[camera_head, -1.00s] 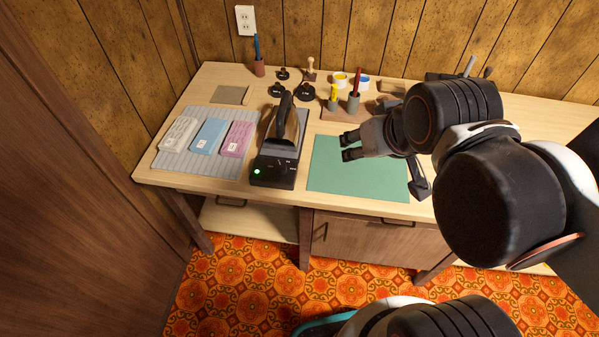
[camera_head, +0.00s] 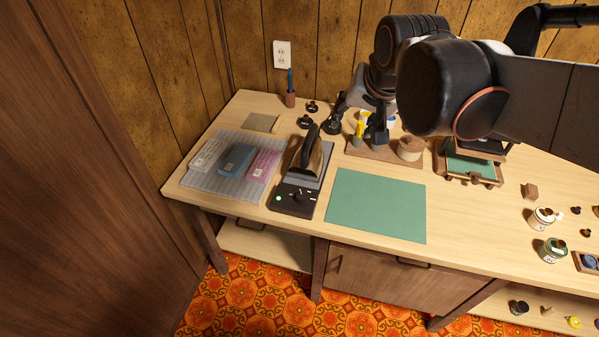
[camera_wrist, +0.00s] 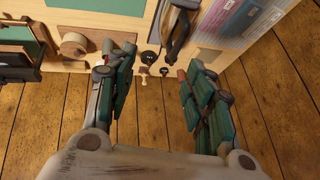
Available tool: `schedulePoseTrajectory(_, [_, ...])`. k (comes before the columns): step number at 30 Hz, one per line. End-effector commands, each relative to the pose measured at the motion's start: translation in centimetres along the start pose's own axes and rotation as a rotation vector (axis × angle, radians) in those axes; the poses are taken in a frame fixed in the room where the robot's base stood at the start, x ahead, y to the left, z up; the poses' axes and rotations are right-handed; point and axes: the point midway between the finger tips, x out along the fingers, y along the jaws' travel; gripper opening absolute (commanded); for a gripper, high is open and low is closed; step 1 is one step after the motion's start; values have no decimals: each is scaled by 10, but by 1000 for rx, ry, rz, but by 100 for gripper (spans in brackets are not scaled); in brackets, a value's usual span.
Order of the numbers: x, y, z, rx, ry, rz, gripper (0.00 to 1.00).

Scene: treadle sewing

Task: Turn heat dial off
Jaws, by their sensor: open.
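The heat dial (camera_head: 297,194) is a small dark knob with a light mark on the front panel of the black iron base (camera_head: 290,206). A green light (camera_head: 278,198) glows at its left. The iron (camera_head: 308,155) sits on the base with its handle up. My gripper (camera_head: 357,118) is raised over the back of the table, behind and right of the dial, apart from it. In the wrist view my gripper (camera_wrist: 160,95) has its fingers spread and empty. The iron's handle (camera_wrist: 180,28) shows there near the top; I cannot make out the dial.
Three fabric packs (camera_head: 236,160) lie on a grey striped mat (camera_head: 216,188) left of the iron. A green mat (camera_head: 376,207) lies to its right, bare. Dark knobbed stamps (camera_head: 305,122) and a pen holder (camera_head: 290,99) stand behind. Jars (camera_head: 553,250) stand at far right.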

Motion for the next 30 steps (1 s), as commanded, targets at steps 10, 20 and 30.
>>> schedulePoseTrajectory(10, [68,-76,-57,226,-74,3,48])
schedulePoseTrajectory(20, [154,-98,8,515,-296,206,48])
schedulePoseTrajectory(30, [178,-81,72,658,-407,398,48])
